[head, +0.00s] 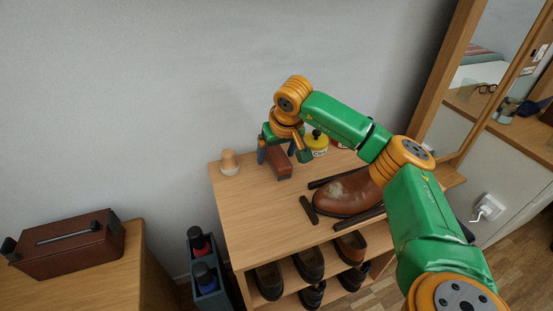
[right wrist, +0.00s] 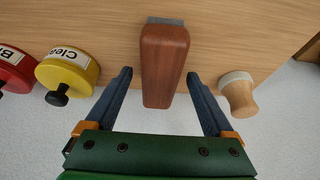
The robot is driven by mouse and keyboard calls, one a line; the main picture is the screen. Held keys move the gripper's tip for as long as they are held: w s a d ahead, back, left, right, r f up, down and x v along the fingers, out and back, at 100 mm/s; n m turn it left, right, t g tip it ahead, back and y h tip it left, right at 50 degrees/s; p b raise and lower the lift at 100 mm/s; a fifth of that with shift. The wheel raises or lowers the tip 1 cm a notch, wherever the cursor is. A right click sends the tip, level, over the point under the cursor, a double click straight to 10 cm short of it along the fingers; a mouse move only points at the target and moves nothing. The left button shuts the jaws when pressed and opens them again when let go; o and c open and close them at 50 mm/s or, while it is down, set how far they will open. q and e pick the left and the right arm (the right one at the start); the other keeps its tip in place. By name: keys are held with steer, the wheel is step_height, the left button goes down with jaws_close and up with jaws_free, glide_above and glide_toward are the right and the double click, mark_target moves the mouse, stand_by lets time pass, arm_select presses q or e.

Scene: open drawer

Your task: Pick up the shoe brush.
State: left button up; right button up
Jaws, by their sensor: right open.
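The shoe brush (head: 280,166) has a reddish-brown wooden back and stands on the wooden cabinet top, partly covered by my right gripper in the head view. In the right wrist view the brush (right wrist: 165,62) lies lengthwise between the fingers, with a grey bristle end at the top. My right gripper (head: 277,154) is open, its two dark blue fingers (right wrist: 158,85) on either side of the brush with a gap on each side. My left gripper is not in view.
A pale wooden-handled dauber (head: 229,163) stands left of the brush. A yellow tin (head: 318,143) and a red tin (right wrist: 14,70) are on the other side. A brown leather shoe (head: 345,192) lies among dark bars on the top. Shoes fill the shelves below.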

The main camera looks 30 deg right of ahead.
mark_target(272, 150)
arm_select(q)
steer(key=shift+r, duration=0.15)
arm_select(e)
steer(key=shift+f, duration=0.25)
jaws_close()
steer(key=shift+r, duration=0.1)
steer(key=r, duration=0.1)
steer(key=r+p, duration=0.1)
steer(key=r, duration=0.3)
steer(key=shift+s+a+p, duration=0.1)
steer(key=shift+a+p, duration=0.3)
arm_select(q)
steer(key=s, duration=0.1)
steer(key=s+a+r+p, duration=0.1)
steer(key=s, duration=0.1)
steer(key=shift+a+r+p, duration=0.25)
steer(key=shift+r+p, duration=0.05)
arm_select(e)
steer(key=s+a+r, duration=0.7)
steer(key=a+r, duration=0.1)
steer(key=a, duration=0.3)
steer(key=shift+r, duration=0.15)
